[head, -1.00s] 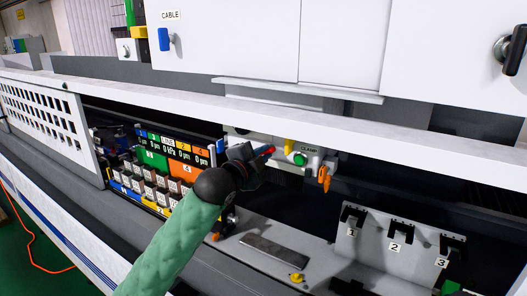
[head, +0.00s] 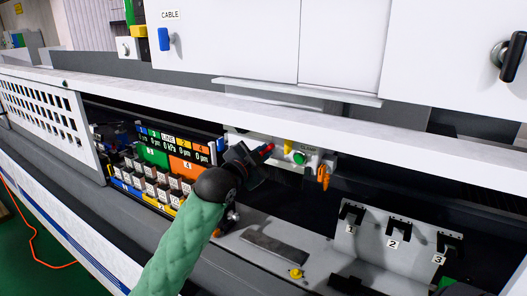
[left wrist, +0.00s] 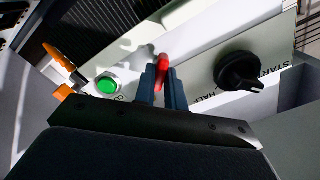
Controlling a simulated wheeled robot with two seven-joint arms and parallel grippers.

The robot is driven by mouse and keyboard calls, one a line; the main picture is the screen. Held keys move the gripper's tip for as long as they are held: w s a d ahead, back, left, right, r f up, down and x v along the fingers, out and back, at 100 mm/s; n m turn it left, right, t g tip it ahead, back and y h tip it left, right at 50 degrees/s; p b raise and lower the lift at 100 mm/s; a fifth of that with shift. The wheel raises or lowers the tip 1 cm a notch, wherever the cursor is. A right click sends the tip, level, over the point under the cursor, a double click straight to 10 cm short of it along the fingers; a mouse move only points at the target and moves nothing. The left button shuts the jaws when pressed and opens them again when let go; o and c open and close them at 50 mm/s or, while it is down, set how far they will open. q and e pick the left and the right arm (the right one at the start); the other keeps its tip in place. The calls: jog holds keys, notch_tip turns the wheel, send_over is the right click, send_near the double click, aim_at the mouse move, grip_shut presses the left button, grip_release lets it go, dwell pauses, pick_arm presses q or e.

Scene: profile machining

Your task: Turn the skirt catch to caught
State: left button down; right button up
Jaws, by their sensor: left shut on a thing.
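My left gripper (head: 262,157) is at the small white control panel (head: 312,158) inside the open bay. Its fingers are shut on a small red lever (head: 268,148). In the left wrist view the red lever (left wrist: 162,72) stands between the two blue-grey fingertips (left wrist: 163,88); its lower part is hidden by them. I cannot read a label that marks it as the skirt catch.
A green button (left wrist: 107,87) and an orange lever (left wrist: 62,55) are close on one side of the fingers, a black knob (left wrist: 239,70) on the other. A numbered rack (head: 385,240) stands at the right. A white ledge (head: 330,115) runs above the bay.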

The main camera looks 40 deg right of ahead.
pick_arm(q)
jog(key=n+p, duration=0.1)
jog(key=n, duration=0.1)
jog(key=shift+n+p, duration=0.3)
jog(key=shift+n, duration=0.1)
jog(key=shift+f+n+p, duration=0.2)
jog(key=shift+n+p, duration=0.15)
jog(key=shift+n, duration=0.45)
